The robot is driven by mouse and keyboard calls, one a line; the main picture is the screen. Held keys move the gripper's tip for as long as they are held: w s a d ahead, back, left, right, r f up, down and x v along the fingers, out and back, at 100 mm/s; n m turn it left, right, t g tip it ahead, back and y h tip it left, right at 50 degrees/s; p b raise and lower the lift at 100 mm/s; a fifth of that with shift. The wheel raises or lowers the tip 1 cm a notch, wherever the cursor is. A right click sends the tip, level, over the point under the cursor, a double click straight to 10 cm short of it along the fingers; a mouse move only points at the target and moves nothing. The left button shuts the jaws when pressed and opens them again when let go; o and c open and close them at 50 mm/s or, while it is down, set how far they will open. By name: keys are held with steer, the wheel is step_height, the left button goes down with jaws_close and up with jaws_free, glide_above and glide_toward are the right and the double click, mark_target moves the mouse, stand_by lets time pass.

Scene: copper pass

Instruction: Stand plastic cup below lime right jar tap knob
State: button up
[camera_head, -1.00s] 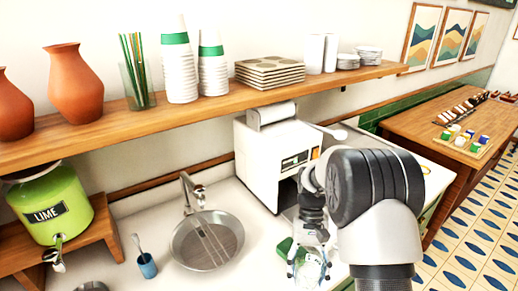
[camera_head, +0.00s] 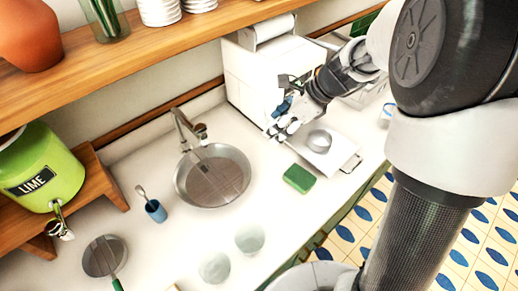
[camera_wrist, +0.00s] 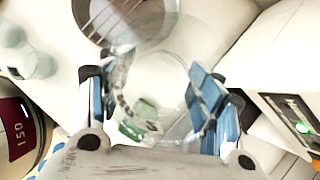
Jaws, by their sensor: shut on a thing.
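A clear plastic cup (camera_wrist: 145,112) with greenish marks sits between the blue-padded fingers of my gripper (camera_wrist: 152,98) in the wrist view. My gripper is shut on it. In the head view my gripper (camera_head: 282,124) is above the counter, in front of the white machine and right of the sink; the held cup is hard to make out there. The green jar labelled LIME (camera_head: 42,170) stands on a wooden stand at the left. Its metal tap (camera_head: 58,215) hangs over the stand's front; the knob is too small to make out clearly. No second jar shows now.
Two translucent cups (camera_head: 250,238) (camera_head: 214,267) stand at the counter front. A round sink (camera_head: 212,178) with a faucet (camera_head: 186,128), a blue cup (camera_head: 155,210), a strainer (camera_head: 104,256), a green sponge (camera_head: 298,178) and a white machine (camera_head: 262,75) surround them. A shelf (camera_head: 120,60) runs above.

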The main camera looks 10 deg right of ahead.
step_height(320, 180, down, 20)
steer(key=b, duration=0.7)
steer(key=shift+r, duration=0.15)
steer(key=shift+f+b, duration=0.2)
steer(key=shift+b, duration=0.2)
steer(key=o, duration=0.8)
steer(key=shift+d, duration=0.1)
steer(key=shift+c, duration=0.2)
steer(key=shift+r, duration=0.1)
